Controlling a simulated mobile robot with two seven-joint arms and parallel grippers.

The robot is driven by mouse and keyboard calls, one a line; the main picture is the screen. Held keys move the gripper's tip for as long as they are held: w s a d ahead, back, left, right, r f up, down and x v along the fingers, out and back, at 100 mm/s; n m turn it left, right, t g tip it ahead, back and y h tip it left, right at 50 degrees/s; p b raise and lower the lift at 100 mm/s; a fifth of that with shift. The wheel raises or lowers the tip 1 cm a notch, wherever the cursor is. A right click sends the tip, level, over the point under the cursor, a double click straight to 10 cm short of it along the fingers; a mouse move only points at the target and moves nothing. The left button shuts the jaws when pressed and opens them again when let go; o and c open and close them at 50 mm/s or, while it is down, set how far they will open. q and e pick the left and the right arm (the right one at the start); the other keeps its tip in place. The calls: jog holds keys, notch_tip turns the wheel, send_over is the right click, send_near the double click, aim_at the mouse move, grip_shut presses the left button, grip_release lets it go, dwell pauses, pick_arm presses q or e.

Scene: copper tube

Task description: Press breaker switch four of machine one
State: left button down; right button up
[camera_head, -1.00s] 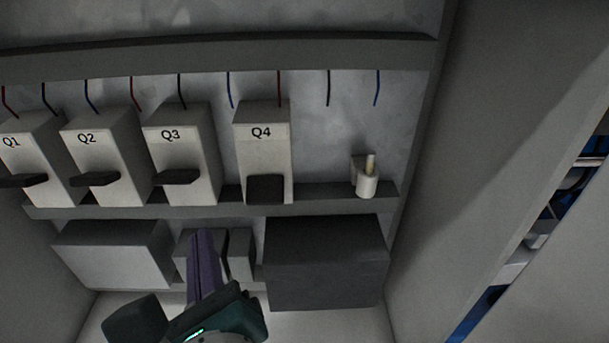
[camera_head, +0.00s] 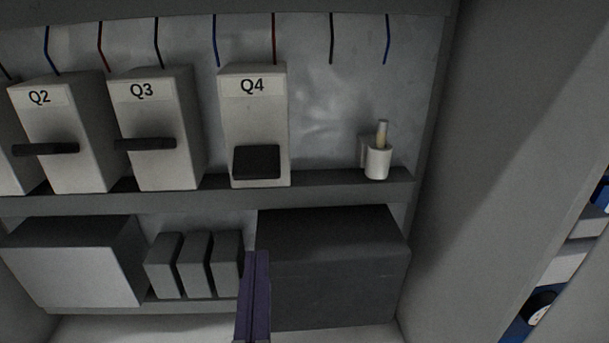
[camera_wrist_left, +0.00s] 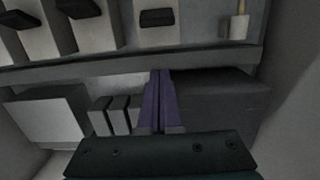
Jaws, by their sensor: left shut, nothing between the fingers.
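Breaker Q4 (camera_head: 253,118) is a pale box on the upper rail in the head view, with a black switch lever (camera_head: 256,162) low on its front. The lever of Q4 sits lower and looks different from those on Q2 (camera_head: 55,110) and Q3 (camera_head: 155,105), which stick out across the middle. My left gripper (camera_head: 258,256) is shut and empty, its purple fingers pointing up, below Q4 and apart from it. In the left wrist view the fingers (camera_wrist_left: 160,74) point toward the rail under Q4's lever (camera_wrist_left: 157,18). My right gripper is not in view.
A dark grey box (camera_head: 335,265) is at the lower right beside the fingers. Small grey modules (camera_head: 195,265) and a light box (camera_head: 75,260) are at the lower left. A white cylindrical fitting (camera_head: 377,160) stands on the rail (camera_head: 330,193). The cabinet's right wall (camera_head: 480,170) bounds the space.

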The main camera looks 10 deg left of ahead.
aim_at(257, 162)
pick_arm(q)
jog(key=b+x, duration=0.2)
jog(key=x, duration=0.7)
jog(key=shift+w+a+f, duration=0.1)
jog(key=r+p, duration=0.2)
jog(key=r, duration=0.1)
jog(key=shift+s+r+p, duration=0.2)
jog(key=shift+r+p, duration=0.05)
jog(key=shift+p, duration=0.05)
jog(key=shift+s+r, duration=0.2)
jog(key=shift+s, duration=0.1)
